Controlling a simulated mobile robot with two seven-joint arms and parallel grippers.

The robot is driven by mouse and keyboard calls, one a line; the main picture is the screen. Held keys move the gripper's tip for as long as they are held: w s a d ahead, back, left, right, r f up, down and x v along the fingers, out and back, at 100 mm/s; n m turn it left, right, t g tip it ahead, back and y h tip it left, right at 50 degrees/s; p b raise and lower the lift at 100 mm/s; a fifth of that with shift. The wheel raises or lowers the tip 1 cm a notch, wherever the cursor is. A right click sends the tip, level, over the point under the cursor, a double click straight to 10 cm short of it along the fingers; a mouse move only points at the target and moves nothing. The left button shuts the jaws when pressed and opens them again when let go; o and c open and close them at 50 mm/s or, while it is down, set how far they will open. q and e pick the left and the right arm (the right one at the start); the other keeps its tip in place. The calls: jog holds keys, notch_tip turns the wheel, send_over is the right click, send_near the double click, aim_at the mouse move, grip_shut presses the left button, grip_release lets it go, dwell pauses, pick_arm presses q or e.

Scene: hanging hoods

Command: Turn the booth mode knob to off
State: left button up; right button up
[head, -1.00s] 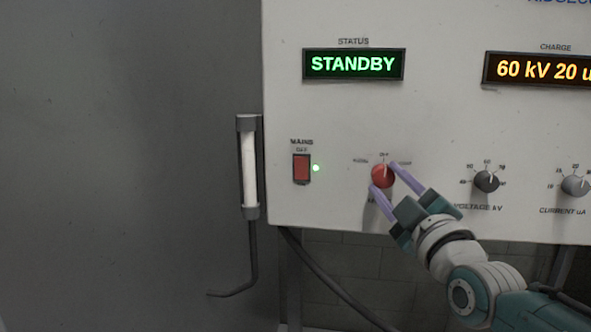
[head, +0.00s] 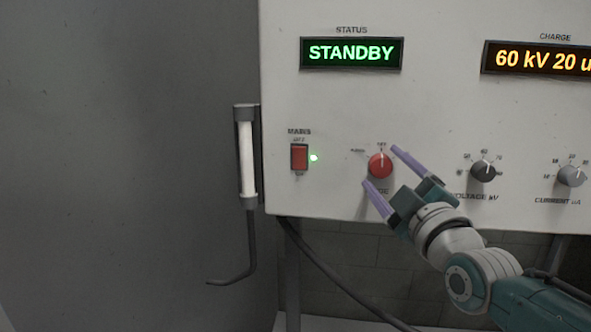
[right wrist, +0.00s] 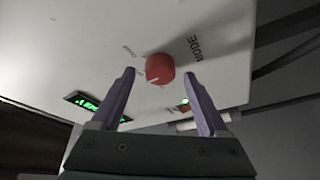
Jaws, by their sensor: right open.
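The red mode knob (head: 380,165) is on the white control panel, its white pointer line pointing up toward the label above it. It also shows in the right wrist view (right wrist: 159,68), beyond the fingertips, with the word MODE beside it. My right gripper (head: 384,166) is open, its two purple fingers on either side of the knob in the head view. In the right wrist view the fingers (right wrist: 161,75) stand apart and the knob appears free of both. The STATUS display (head: 352,53) reads STANDBY in green. My left gripper is not in view.
A red mains switch (head: 299,157) with a lit green lamp (head: 313,158) is left of the knob. A dark voltage knob (head: 483,171) and a grey current knob (head: 571,176) are to the right. A white-handled wand (head: 247,155) hangs at the panel's left edge.

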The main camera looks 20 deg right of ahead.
jog(key=v, duration=1)
dwell(0.4)
